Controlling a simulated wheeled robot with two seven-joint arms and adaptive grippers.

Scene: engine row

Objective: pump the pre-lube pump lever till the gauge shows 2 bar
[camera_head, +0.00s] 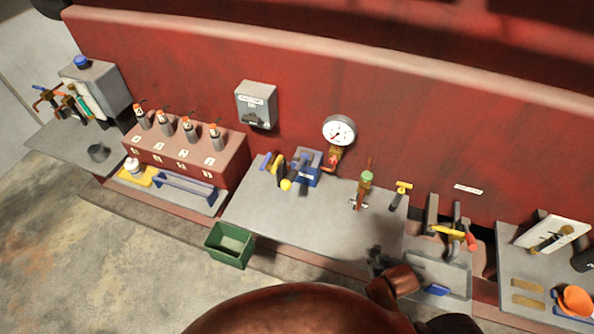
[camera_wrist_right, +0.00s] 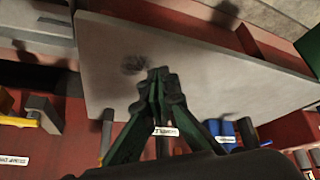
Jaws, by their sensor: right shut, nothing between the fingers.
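A round white pressure gauge (camera_head: 339,130) is mounted on the red engine wall above the grey bench; its scale and needle reading are too small to tell. A blue pump-like unit (camera_head: 306,168) with yellow and dark handles stands left below it. A green-topped fitting (camera_head: 366,180) with a thin upright rod stands right below it. I cannot tell for sure which part is the pre-lube lever. My right gripper (camera_head: 378,258) is over the front right of the bench, apart from these. In the wrist view my right gripper (camera_wrist_right: 160,76) is shut and empty. My left gripper is out of view.
The middle of the bench top (camera_head: 275,215) is clear. A yellow T-handle (camera_head: 402,188) stands right of the fitting. A grey tray (camera_head: 445,277) and tools lie further right. A green bin (camera_head: 229,245) is in front at left, and a red injector block (camera_head: 190,155) stands beyond.

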